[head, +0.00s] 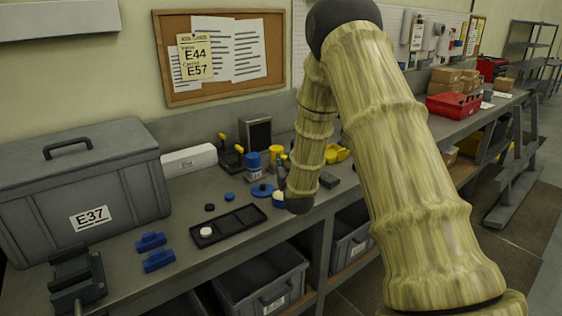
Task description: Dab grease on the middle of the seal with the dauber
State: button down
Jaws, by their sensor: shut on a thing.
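My gripper (283,176) is low over the bench, mostly behind my forearm's end. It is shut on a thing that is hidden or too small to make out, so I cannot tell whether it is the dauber. A blue disc with a raised middle (262,190) lies just left of my gripper. A pale round piece (278,197) shows partly beside my wrist. Smaller blue (230,196) and black (209,207) round pieces lie further left. I cannot tell which piece is the seal. A blue-lidded jar (253,168) stands behind the blue disc.
A black divided tray (240,222) holds a white disc (206,231) at the front. Blue blocks (157,260), a vise (76,280) and a large grey case (90,190) stand left. Yellow-handled pieces (231,155) and a yellow container (276,152) stand behind. Dark bins are below.

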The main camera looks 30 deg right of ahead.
jog(key=f, duration=0.2)
jog(key=w+f+b, duration=0.1)
jog(key=f, duration=0.1)
jog(key=shift+w+d, duration=0.15)
jog(key=shift+w, duration=0.05)
jog(key=shift+s+f+b, duration=0.35)
jog(key=shift+f+b, duration=0.15)
jog(key=shift+f, duration=0.1)
jog(key=shift+w+f, duration=0.25)
jog(key=shift+f, duration=0.2)
jog(key=shift+s+r, duration=0.1)
jog(key=shift+f+b, duration=0.5)
jog(key=shift+f, duration=0.1)
dwell(0.7)
jog(key=shift+r, duration=0.1)
jog(key=shift+r+p, duration=1.65)
jog(key=shift+r, duration=1.8)
